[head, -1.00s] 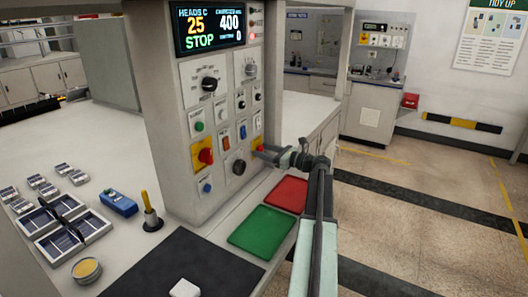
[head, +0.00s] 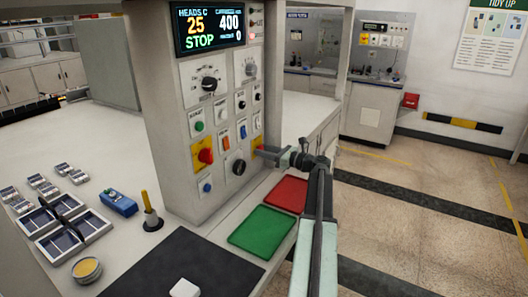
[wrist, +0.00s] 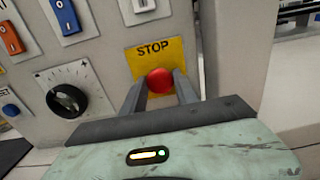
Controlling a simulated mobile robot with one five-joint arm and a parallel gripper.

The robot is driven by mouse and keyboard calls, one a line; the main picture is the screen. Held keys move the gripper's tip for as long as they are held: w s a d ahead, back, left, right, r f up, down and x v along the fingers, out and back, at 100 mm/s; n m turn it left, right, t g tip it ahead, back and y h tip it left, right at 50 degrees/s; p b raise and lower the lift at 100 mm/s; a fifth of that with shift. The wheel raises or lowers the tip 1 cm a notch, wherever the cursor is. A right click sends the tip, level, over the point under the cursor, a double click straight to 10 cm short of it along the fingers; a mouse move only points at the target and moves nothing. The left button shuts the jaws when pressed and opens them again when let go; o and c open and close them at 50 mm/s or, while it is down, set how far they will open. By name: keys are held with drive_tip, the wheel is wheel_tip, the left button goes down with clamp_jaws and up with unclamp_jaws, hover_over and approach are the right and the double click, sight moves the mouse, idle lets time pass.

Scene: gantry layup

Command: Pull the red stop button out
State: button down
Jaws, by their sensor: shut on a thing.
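The red stop button (wrist: 160,80) sits on a yellow plate (wrist: 155,56) marked STOP on the front of the control panel. In the wrist view the two grey fingers of my gripper (wrist: 160,88) stand on either side of the button, shut on it. In the head view my gripper (head: 264,151) reaches in from the right to the yellow plate's lower part. There the fingers hide most of the button. I cannot tell from these views how far out the button stands.
A red rotary knob (head: 206,156) on another yellow plate is to the left. A black dial (wrist: 66,99) and several rocker switches are close by. The display (head: 209,27) reads STOP. A green mat (head: 262,228) and a red mat (head: 287,193) lie below on the bench.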

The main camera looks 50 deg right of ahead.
idle(0.9)
drive_tip(key=shift+v, duration=0.9)
drive_tip(key=c, duration=0.9)
unclamp_jaws()
drive_tip(key=shift+c, duration=0.2)
drive_tip(key=v, duration=0.7)
drive_tip(key=shift+s, duration=0.4)
